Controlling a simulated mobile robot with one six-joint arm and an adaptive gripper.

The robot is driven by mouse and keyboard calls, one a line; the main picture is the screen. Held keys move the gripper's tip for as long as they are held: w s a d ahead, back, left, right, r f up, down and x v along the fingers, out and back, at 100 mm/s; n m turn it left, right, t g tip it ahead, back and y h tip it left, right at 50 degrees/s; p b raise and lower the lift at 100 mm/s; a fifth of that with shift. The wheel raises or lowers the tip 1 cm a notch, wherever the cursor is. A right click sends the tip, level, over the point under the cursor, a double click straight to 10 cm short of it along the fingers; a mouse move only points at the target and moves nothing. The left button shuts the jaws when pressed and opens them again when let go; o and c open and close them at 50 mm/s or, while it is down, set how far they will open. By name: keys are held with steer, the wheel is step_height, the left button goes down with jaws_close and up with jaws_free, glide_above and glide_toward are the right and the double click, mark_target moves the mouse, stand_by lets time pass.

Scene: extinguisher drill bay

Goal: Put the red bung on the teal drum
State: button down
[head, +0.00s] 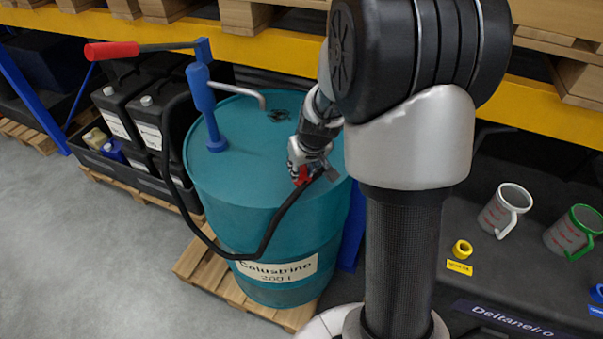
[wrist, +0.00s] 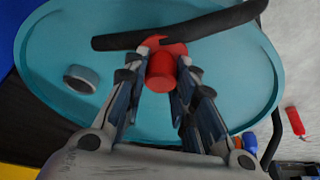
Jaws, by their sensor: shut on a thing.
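The teal drum (head: 235,185) stands upright on a pallet; its lid also fills much of the wrist view (wrist: 215,115). My gripper (head: 303,172) is over the lid's right front part, shut on the red bung (wrist: 162,72), which shows between the fingertips in the wrist view. In the head view only a little of the red bung (head: 302,177) shows. A black hose (wrist: 180,26) crosses just beyond the bung; whether they touch is unclear. A round raised opening (wrist: 80,78) on the lid lies left of my gripper in the wrist view, apart from the bung.
A blue hand pump (head: 201,105) with a red handle stands on the drum's left side, its hose looping down the front. Black canisters (head: 125,115) stand left. A dark bench at right bears two jugs (head: 505,210) and a yellow ring (head: 462,249). A yellow beam (head: 200,40) runs behind.

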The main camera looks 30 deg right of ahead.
steer(key=shift+f, duration=0.85)
steer(key=shift+f+b, duration=0.2)
steer(key=shift+b, duration=0.15)
steer(key=c, duration=1.3)
jaws_free()
steer(key=shift+r, duration=0.2)
